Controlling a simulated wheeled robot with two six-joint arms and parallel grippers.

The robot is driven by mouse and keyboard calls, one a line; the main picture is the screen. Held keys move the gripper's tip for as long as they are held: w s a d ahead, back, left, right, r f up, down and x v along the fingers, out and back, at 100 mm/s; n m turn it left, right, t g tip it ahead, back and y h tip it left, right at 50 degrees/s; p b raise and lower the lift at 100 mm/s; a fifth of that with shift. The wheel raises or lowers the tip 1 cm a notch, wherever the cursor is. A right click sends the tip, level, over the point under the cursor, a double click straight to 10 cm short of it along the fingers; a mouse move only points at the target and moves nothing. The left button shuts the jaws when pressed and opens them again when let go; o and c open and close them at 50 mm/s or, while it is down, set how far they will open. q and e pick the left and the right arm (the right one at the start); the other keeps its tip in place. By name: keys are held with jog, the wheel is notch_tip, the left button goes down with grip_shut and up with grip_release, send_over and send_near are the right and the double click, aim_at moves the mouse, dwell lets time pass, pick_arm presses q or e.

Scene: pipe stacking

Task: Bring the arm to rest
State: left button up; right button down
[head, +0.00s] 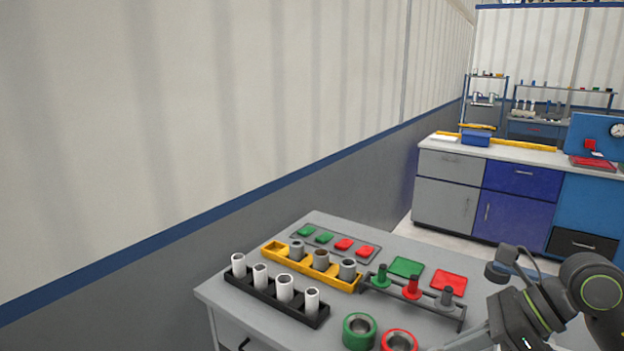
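My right arm comes in from the lower right. Its gripper (468,344) is low at the table's front right, cut by the bottom edge, so its fingertips are not clearly seen. I see nothing held in it. My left arm and gripper are out of view. On the grey table (225,296), a black holder (262,292) carries several upright white pipes (284,287).
A grey rack (424,303) holds green, red and grey pieces. A green ring (359,331) and red ring (399,342) stand in front, close to my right gripper. Green (406,267) and red (449,283) pads lie behind. A corrugated wall (180,130) runs along the left.

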jog(key=s+a+r+m+t+y, duration=0.2)
jog(key=a+r+m+t+y, duration=0.5)
jog(key=y, duration=0.5)
jog(key=w+d+f+m+t+h, duration=0.25)
jog(key=d+m+t+h, duration=0.45)
jog(key=m+h, duration=0.5)
jog(key=w+d+f+m+t+h, duration=0.1)
jog(key=d+f+m+t+h, duration=0.4)
jog(key=m, duration=1.2)
jog(key=s+d+f+m+g+h, duration=0.4)
jog(key=d+f+m+g+h, duration=0.1)
jog(key=d+f+m+h, duration=0.3)
jog(key=s+a+f+m+g+y, duration=0.1)
jog(key=s+a+f+m+g, duration=0.1)
jog(key=s+f+g, duration=0.55)
jog(key=s+a+f+m+g+y, duration=0.1)
jog(key=s+a+f+m+g, duration=0.3)
jog(key=s+f, duration=0.7)
notch_tip(320, 180, down, 27)
jog(key=s+d+n+g+y, duration=0.1)
jog(key=s+d+n+g, duration=0.1)
jog(key=d+g, duration=0.1)
jog(key=s+a+f, duration=0.1)
jog(key=s+f, duration=1.3)
jog(key=shift+a+g, duration=0.35)
